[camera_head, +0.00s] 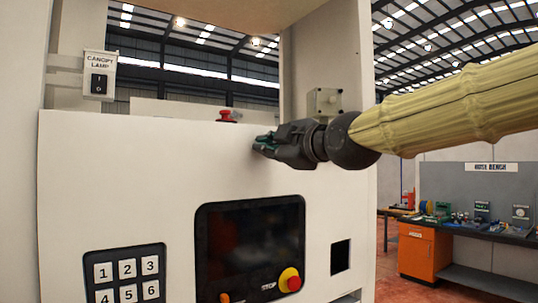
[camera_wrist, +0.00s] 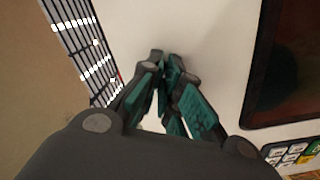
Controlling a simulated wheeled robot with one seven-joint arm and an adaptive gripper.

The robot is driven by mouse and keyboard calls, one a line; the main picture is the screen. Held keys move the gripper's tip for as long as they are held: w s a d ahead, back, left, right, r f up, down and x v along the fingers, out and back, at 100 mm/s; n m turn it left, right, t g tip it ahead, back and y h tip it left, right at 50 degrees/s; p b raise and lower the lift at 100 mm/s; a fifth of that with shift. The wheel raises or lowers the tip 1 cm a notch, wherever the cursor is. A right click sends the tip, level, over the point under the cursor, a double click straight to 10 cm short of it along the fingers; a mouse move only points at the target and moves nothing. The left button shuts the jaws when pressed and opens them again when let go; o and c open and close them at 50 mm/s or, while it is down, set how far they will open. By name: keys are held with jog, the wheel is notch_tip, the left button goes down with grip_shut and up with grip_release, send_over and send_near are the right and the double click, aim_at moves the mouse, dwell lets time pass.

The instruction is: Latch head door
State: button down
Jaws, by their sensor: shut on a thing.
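The white front panel (camera_head: 120,185), which looks like the head door, stands upright across the middle of the head view. It also shows in the wrist view (camera_wrist: 215,35). My gripper (camera_head: 262,144) is at the panel's upper right part, below its top edge, pointing left. In the wrist view my gripper (camera_wrist: 166,62) has its teal-padded fingers drawn together at the tips, close against the white surface. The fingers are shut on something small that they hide. I cannot make out a latch, or whether the door sits flush.
A dark screen (camera_head: 250,240) with a red stop knob (camera_head: 290,280) lies below my gripper, with a keypad (camera_head: 125,270) at lower left. A red button (camera_head: 227,116) shows behind the top edge. A canopy lamp switch (camera_head: 99,82) is upper left. A bench (camera_head: 430,250) stands far right.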

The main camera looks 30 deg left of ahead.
jog(key=shift+m+b, duration=2.15)
jog(key=shift+m, duration=4.05)
jog(key=c, duration=1.6)
grip_release()
jog(key=shift+c, duration=0.2)
jog(key=v, duration=1.2)
